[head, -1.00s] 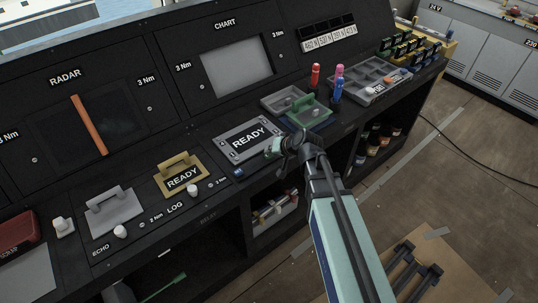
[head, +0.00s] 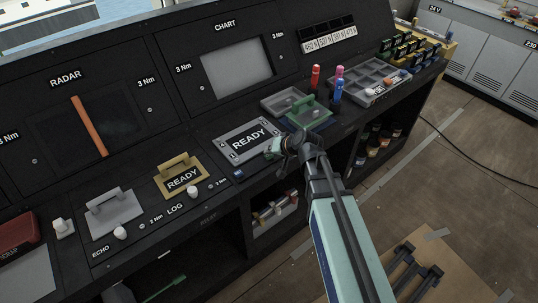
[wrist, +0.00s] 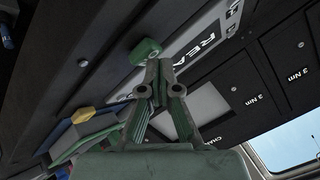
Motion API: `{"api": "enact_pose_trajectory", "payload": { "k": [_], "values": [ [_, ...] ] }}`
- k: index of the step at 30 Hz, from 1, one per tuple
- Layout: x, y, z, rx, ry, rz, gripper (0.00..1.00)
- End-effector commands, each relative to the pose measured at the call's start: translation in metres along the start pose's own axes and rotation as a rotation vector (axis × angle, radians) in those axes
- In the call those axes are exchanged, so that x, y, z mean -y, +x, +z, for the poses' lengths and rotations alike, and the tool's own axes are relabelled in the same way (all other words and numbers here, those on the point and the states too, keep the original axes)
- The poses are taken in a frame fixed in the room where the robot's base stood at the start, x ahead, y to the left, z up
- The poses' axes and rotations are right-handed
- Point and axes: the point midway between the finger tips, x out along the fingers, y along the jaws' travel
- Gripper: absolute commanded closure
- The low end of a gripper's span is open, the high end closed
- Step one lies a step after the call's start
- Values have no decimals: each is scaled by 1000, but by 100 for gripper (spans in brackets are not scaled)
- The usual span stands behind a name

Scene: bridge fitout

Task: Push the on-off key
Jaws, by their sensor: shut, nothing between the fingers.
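A green key (wrist: 145,51) with a pale ring mark sits at the end of the grey READY panel (wrist: 203,40) in the wrist view. My gripper (wrist: 158,63) is shut and empty, with its grey fingertips right at the key's edge. I cannot tell whether they touch it. In the head view the gripper (head: 270,153) is at the lower right side of the READY panel (head: 248,139), where my wrist and fingers make the key hard to make out.
Open shelves are below the console edge.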

Motion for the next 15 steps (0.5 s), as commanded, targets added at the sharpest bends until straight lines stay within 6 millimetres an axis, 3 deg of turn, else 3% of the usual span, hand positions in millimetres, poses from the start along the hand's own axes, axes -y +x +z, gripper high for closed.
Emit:
{"api": "enact_pose_trajectory", "payload": {
  "k": [15],
  "values": [
    [20,-27,-20,-1,0,-1,100]
  ]
}}
